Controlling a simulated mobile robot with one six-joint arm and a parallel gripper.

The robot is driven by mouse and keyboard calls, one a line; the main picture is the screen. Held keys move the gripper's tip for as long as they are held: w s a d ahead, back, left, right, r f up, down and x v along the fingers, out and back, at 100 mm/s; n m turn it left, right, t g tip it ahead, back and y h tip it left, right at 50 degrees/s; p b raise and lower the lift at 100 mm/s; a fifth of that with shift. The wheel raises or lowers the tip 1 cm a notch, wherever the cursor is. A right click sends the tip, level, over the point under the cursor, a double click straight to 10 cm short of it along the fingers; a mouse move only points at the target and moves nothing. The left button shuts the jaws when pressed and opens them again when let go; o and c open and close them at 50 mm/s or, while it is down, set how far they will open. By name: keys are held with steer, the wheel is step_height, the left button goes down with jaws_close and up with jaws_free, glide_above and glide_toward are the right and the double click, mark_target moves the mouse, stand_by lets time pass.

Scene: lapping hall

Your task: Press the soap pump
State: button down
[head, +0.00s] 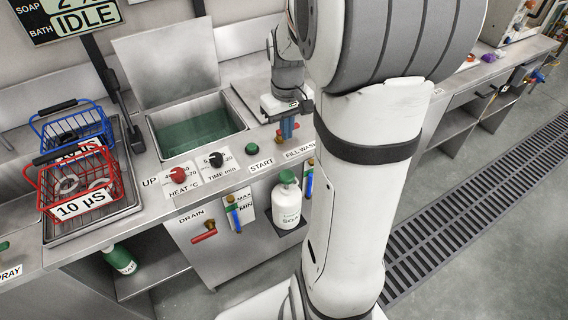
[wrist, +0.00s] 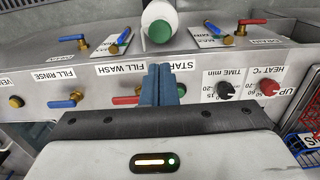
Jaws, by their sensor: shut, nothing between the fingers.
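The soap bottle (head: 287,208) is white with a green pump top (head: 288,178). It stands upright on a small dark shelf on the front of the steel bath unit, labelled SOAP. It also shows in the wrist view, seen from above, with its green top (wrist: 159,32) just beyond my fingertips. My gripper (head: 288,133) is over the front edge of the counter, above and apart from the bottle. Its blue fingers (wrist: 161,70) are together with nothing between them.
The green START button (head: 252,149), heat knob (head: 178,174) and time knob (head: 216,159) sit on the sloped panel. An open bath (head: 200,130) lies behind. A red basket (head: 80,185) and blue basket (head: 72,130) stand left. A drain valve (head: 205,232) projects below.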

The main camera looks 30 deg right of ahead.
mark_target(287, 174)
step_height(287, 174, down, 14)
steer(key=shift+f, duration=0.1)
stand_by(0.5)
step_height(287, 174, down, 3)
steer(key=shift+r+b, duration=0.1)
steer(key=shift+b, duration=1.1)
steer(key=shift+s, duration=0.1)
steer(key=shift+r, duration=0.1)
